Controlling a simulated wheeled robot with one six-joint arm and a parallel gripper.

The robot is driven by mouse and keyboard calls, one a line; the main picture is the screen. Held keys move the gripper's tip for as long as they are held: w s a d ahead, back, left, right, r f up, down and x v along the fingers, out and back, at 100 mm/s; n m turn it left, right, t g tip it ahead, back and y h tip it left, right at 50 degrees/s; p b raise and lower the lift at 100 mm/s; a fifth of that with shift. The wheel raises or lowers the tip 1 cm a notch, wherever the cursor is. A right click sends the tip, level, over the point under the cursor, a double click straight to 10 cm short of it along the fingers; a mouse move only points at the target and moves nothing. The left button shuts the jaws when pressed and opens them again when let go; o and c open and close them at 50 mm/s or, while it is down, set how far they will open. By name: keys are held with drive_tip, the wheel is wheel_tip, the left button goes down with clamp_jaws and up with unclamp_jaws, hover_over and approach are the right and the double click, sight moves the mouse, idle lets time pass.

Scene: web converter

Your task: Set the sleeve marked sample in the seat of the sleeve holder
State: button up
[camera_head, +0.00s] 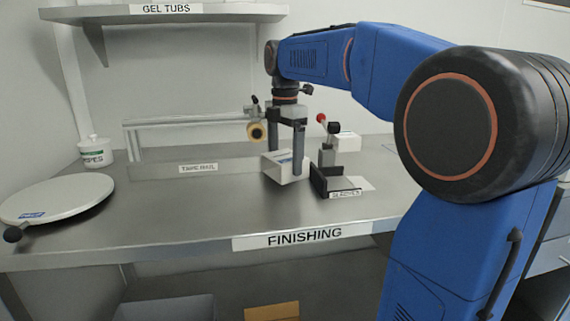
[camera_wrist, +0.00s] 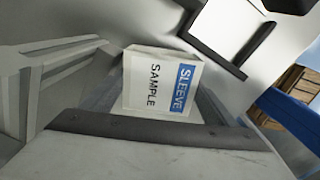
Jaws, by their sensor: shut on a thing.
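The sleeve (camera_head: 287,171) is a white, box-like piece. In the wrist view its face (camera_wrist: 150,85) reads SLEEVE on a blue band and SAMPLE in black. My gripper (camera_head: 284,162) points down and is shut on the sleeve, with a dark finger on each side. Whether the sleeve touches the bench or hangs just above it I cannot tell. The dark, angled sleeve holder (camera_head: 322,182) stands close to the right of the sleeve, apart from it. Part of its black frame (camera_wrist: 212,47) shows at the top of the wrist view. Its seat is not clearly visible.
A red-knobbed fixture (camera_head: 327,150) and a white box (camera_head: 347,142) stand behind the holder. A white round plate (camera_head: 55,200) and a wipes tub (camera_head: 95,150) are at left. The bench front-centre is clear.

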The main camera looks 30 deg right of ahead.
sight(285, 156)
drive_tip(key=shift+f, duration=0.9)
drive_tip(key=shift+f, duration=0.1)
drive_tip(key=o, duration=1.1)
wheel_tip(285, 156, up, 11)
drive_tip(key=shift+r, duration=0.1)
wheel_tip(285, 156, up, 5)
drive_tip(key=shift+f, duration=0.1)
drive_tip(key=c, duration=0.3)
wheel_tip(285, 156, down, 17)
drive_tip(key=shift+f, duration=0.1)
drive_tip(key=shift+c, duration=0.2)
